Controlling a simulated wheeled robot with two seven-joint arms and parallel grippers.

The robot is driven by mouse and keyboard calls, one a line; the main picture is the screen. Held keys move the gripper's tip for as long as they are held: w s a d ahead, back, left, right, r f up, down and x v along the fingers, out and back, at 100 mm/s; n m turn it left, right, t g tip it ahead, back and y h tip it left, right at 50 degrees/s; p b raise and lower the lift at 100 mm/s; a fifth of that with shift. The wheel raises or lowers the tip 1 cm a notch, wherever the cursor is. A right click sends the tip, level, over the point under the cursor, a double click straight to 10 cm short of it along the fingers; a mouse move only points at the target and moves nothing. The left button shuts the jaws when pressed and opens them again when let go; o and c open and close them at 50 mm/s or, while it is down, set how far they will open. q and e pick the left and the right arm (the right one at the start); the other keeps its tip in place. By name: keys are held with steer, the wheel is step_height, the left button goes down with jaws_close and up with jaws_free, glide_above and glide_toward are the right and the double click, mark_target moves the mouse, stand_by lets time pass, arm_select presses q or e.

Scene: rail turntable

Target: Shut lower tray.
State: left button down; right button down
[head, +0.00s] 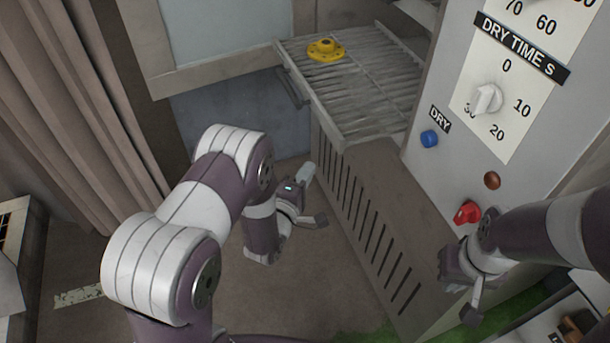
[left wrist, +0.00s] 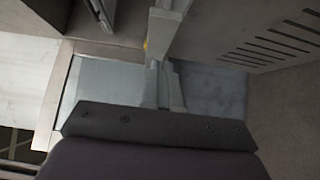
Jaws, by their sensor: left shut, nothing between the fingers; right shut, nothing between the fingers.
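A grey slatted tray (head: 360,85) sticks out from the machine in the head view, with a round yellow flanged part (head: 326,49) on its far end. A dark bar handle (head: 290,88) is on the tray's left end. My left gripper (head: 311,196) is shut and empty, low beside the slotted side panel, below and in front of the tray and apart from the handle. In the left wrist view, its grey fingers (left wrist: 164,85) point up the picture. My right gripper (head: 460,298) is shut and empty by the lower front of the machine, below the red knob.
The machine front holds a dry time dial (head: 485,99), a blue button (head: 429,139), a brown button (head: 492,180) and a red knob (head: 467,212). The slotted panel (head: 365,215) stands under the tray. A curtain (head: 85,110) hangs at left. Floor between is clear.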

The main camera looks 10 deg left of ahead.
mark_target(386, 136)
arm_select(q)
steer(key=w+d, duration=0.1)
steer(key=w, duration=0.1)
steer(key=w+d, duration=0.1)
steer(key=w, duration=0.1)
steer(key=w+d, duration=0.1)
steer(key=w, duration=0.1)
steer(key=shift+w+d, duration=0.2)
steer(key=shift+d, duration=0.05)
steer(key=shift+w+d, duration=0.3)
steer(key=shift+d, duration=0.1)
steer(key=w+d+b, duration=0.2)
steer(key=d, duration=0.2)
steer(key=w+d+b, duration=0.3)
steer(key=d, duration=0.1)
steer(key=w+d+b, duration=0.2)
steer(key=w+d, duration=0.1)
steer(key=d, duration=0.1)
steer(key=shift+w+d, duration=0.15)
